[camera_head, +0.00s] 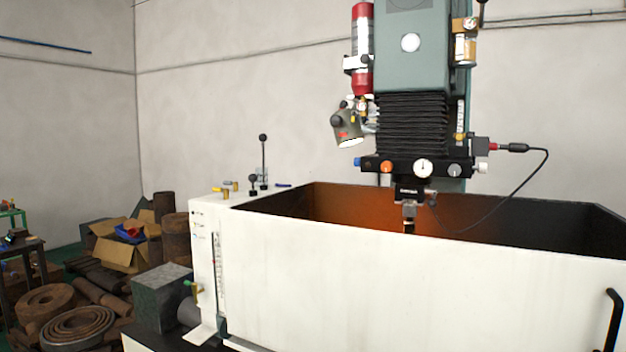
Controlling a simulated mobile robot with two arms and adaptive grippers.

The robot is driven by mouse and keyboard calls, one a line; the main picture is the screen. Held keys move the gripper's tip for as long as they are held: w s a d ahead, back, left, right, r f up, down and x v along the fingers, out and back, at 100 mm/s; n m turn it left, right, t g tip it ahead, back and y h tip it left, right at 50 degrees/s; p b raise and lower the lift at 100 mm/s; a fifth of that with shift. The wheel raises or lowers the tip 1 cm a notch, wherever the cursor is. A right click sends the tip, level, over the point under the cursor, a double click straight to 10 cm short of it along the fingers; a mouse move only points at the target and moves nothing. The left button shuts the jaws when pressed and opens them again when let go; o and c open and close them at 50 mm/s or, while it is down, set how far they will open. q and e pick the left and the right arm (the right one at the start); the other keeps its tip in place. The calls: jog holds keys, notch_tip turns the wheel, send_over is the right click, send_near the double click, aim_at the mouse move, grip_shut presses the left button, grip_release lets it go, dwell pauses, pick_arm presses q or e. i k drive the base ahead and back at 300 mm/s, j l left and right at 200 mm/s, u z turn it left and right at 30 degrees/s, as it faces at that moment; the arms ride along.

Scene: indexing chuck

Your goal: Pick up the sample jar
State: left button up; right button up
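I cannot make out a sample jar for certain in the head view. A small clear and amber cylinder with a gauge on top (465,46) is fixed to the right side of the machine's column, but I cannot tell whether it is a jar. Neither of my grippers is in view. The inside floor of the machine's tank is hidden behind its white front wall.
A white machine tank (400,290) fills the front right, with a black handle (613,320). The green machine head (412,60) hangs above it. Cardboard boxes (122,252) and rusty rings (78,328) crowd the left floor beside a dark table (22,245).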

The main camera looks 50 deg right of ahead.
aim_at(258, 171)
jog(key=z, duration=1.3)
jog(key=i+j, duration=0.15)
jog(key=j+u, duration=0.05)
